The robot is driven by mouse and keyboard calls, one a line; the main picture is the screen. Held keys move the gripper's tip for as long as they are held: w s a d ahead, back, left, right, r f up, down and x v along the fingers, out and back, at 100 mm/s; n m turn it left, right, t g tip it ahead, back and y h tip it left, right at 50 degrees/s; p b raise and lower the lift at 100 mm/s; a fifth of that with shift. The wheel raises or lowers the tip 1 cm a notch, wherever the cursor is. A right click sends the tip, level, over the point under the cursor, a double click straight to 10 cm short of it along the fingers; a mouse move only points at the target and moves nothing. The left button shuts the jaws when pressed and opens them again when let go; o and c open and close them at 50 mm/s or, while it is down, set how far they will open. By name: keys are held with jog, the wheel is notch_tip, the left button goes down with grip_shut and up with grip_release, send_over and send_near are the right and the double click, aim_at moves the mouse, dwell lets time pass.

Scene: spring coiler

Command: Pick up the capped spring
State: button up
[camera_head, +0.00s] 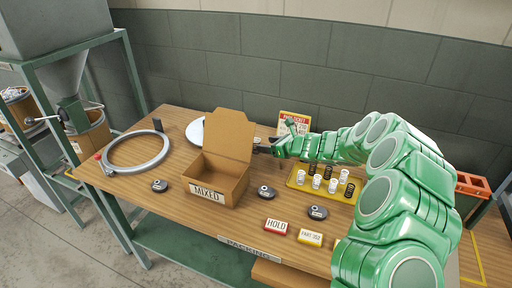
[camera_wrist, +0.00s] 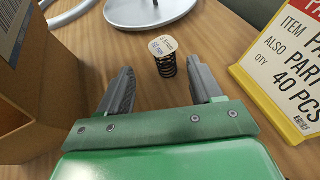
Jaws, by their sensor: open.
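The capped spring (camera_wrist: 165,62) stands upright on the wooden table in the wrist view. It is a dark coil with a pale square cap or tag on top that bears small print. My gripper (camera_wrist: 160,88) is open and empty, with its two grey fingers pointing toward the spring. The spring is beyond the fingertips, roughly centred between them, and not touched. In the head view my gripper (camera_head: 262,149) is behind the open cardboard box, and the spring there is too small or hidden to make out.
The cardboard MIXED box (camera_head: 221,180) stands close to my gripper's left, its flap raised. A yellow-framed sign (camera_wrist: 290,75) stands close on the right. A round pale base (camera_wrist: 150,10) lies behind the spring. A yellow tray (camera_head: 300,187) holds several springs.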

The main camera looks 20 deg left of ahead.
aim_at(256, 144)
jog(key=shift+a+f, duration=0.15)
jog(key=shift+f, duration=0.3)
jog(key=shift+w+x, duration=0.15)
jog(key=shift+x, duration=1.75)
jog(key=shift+w+x, duration=0.15)
jog(key=shift+x, duration=1.75)
jog(key=c, duration=1)
